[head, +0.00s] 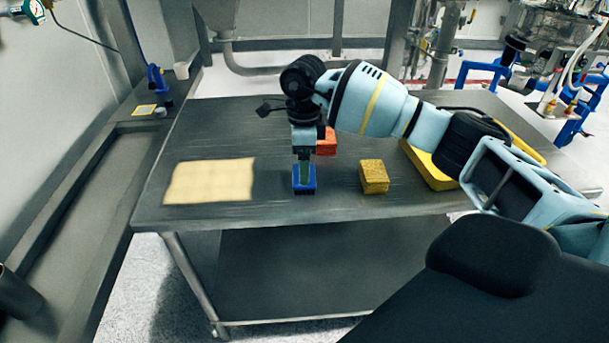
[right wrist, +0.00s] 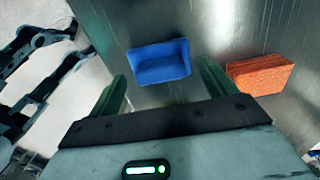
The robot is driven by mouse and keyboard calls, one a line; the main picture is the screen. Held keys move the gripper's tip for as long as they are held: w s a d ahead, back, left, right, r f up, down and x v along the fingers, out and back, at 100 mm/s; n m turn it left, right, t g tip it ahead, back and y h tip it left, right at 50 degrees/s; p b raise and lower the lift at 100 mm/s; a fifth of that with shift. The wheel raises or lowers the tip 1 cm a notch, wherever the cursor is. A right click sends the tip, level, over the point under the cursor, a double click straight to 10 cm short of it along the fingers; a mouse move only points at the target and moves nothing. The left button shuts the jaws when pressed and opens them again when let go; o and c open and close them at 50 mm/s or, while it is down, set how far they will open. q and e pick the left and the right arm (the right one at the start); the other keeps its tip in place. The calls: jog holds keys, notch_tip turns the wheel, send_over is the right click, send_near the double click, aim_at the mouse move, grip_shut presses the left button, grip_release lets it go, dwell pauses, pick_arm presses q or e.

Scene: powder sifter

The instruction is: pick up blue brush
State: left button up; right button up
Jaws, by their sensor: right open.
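The blue brush (head: 304,187) sits on the metal table near its front edge. It also shows in the right wrist view (right wrist: 160,62) as a blue block on the table, beyond and between the fingertips. My right gripper (head: 304,166) points down right above the brush and partly hides it. In the right wrist view my right gripper (right wrist: 161,88) is open, with one green finger on each side and nothing held. Whether the fingertips touch the brush cannot be told. My left gripper is not seen.
An orange-red sponge (head: 326,146) lies just behind my right gripper, and in the right wrist view it (right wrist: 260,73) is right of the brush. A yellow sponge (head: 374,177) stands to the right. A tan cloth (head: 210,181) lies left. A yellow tray (head: 428,165) is at right.

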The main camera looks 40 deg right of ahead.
jog(key=shift+f, duration=0.9)
jog(key=c, duration=0.7)
jog(key=shift+r, duration=0.1)
jog(key=shift+r, duration=0.4)
jog(key=r, duration=0.2)
jog(key=shift+s+a+r, duration=0.1)
jog(key=shift+s+r, duration=0.2)
jog(key=s+a, duration=0.4)
jog(key=s, duration=0.2)
jog(key=s+a+r, duration=0.1)
jog(key=s+a, duration=0.2)
jog(key=s, duration=0.4)
jog(key=shift+s+a+r+b, duration=0.2)
jog(key=shift+a+r+b, duration=0.05)
jog(key=shift+a+b, duration=0.1)
